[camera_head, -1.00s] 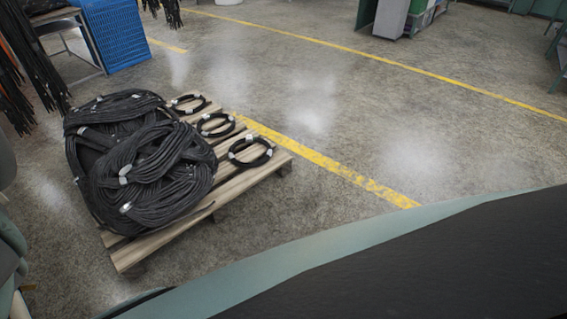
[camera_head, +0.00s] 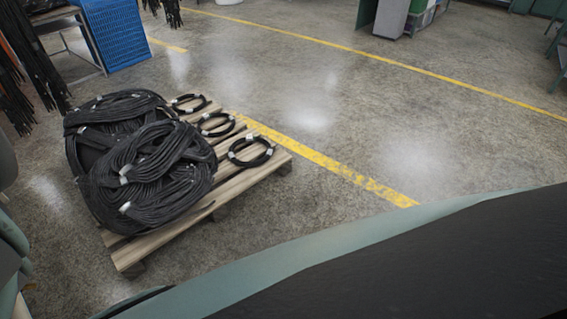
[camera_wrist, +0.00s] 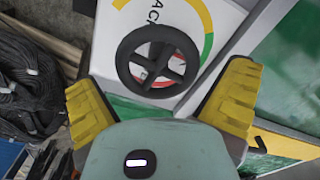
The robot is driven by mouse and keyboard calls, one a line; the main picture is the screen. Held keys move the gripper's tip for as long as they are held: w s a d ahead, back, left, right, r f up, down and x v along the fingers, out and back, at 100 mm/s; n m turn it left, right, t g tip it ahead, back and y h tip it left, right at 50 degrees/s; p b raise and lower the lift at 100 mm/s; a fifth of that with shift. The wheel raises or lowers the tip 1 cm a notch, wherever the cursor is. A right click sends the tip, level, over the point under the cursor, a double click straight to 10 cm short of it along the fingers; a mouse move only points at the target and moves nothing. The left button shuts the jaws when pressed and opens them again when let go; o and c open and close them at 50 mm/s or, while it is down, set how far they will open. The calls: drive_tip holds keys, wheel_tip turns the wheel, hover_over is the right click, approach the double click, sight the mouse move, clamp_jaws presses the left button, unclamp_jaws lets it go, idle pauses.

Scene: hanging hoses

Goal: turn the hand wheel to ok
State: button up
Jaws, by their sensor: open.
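The black hand wheel (camera_wrist: 177,49) shows in the wrist view, at the upper middle. It has a round rim and several spokes, and stands in front of a white panel (camera_wrist: 218,13). A dial arc in yellow, green and red, with dark lettering, is printed on the panel, partly hidden by the wheel. My gripper (camera_wrist: 164,88) is open, with one yellow finger at the lower left of the wheel and the other at its lower right. Nothing is between the fingers, and they look apart from the rim. The head view shows neither the wheel nor the gripper.
A wooden pallet (camera_head: 237,187) with heaped black hoses (camera_head: 150,170) and several small coils stands at the left in the head view. A blue crate (camera_head: 117,35) is behind it. Yellow lines (camera_head: 330,162) mark the floor, which is clear at the centre and right.

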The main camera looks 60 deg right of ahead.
wheel_tip(320, 180, up, 10)
drive_tip(key=shift+w+d, duration=0.15)
idle(0.3)
idle(0.4)
